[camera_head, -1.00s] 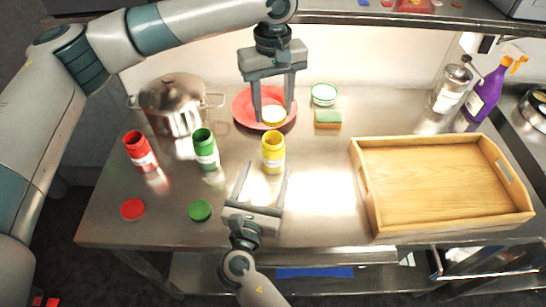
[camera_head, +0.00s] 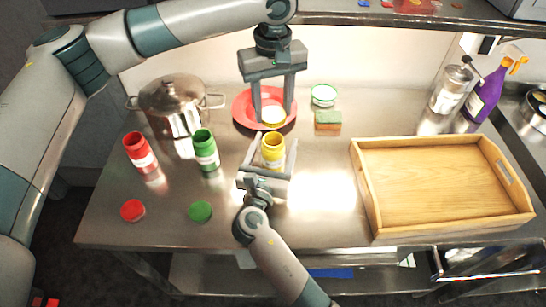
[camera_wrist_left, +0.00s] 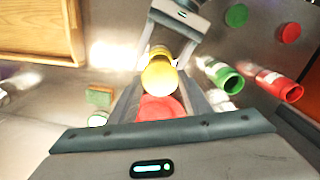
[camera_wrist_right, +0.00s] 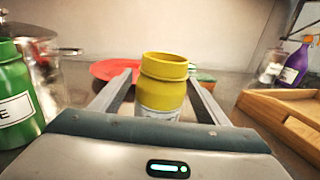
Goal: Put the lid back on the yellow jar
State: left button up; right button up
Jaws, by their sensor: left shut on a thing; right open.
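The yellow jar (camera_head: 273,152) stands upright and open on the steel table; it also shows in the right wrist view (camera_wrist_right: 164,82). My right gripper (camera_head: 271,144) is open, with its fingers on either side of the jar. My left gripper (camera_head: 273,116) is shut on the yellow lid (camera_head: 272,118), held above and behind the jar, in front of the red plate (camera_head: 242,108). In the left wrist view the yellow lid (camera_wrist_left: 159,76) sits between the fingers and hides part of the jar. I cannot tell whether the right fingers touch the jar.
Green jar (camera_head: 205,151) and red jar (camera_head: 139,151) stand open at left, their lids (camera_head: 200,211) (camera_head: 132,210) in front. A steel pot (camera_head: 172,103), a sponge (camera_head: 327,120) and a small bowl (camera_head: 324,95) are behind. A wooden tray (camera_head: 374,216) fills the right side.

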aim_at(273, 154)
jog(key=shift+x, duration=1)
jog(key=shift+c, duration=0.4)
jog(key=c, duration=1.5)
pick_arm(q)
jog(key=shift+f, duration=2.5)
jog(key=shift+f, duration=0.9)
jog(key=shift+f, duration=0.6)
